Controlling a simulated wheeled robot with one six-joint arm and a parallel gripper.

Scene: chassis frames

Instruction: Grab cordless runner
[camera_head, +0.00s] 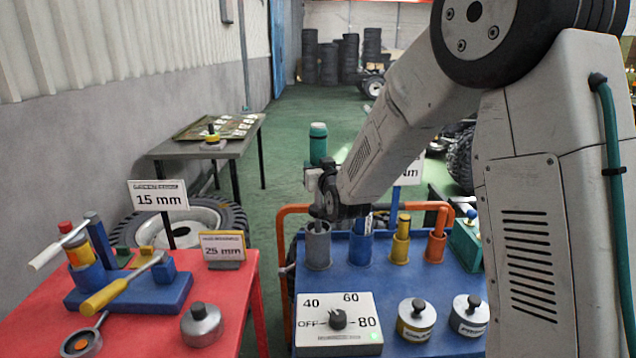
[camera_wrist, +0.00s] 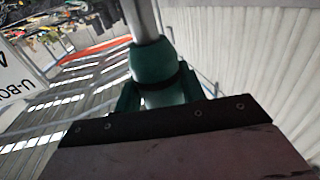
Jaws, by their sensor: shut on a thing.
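The cordless runner (camera_head: 318,145) looks like a green upright tool with a dark band, held above the back edge of the blue bench top. Its lower part is hidden behind my arm. In the wrist view the green body (camera_wrist: 153,64) with a grey shaft stands just beyond the dark edge of my gripper. My gripper (camera_head: 318,180) is shut on it. The fingertips are mostly hidden in the head view.
The blue bench (camera_head: 390,285) carries several coloured holders along its back, a dial box (camera_head: 338,322) and two weights. The red table (camera_head: 150,335) at left holds a blue fixture (camera_head: 130,288). A grey table (camera_head: 205,150) stands behind.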

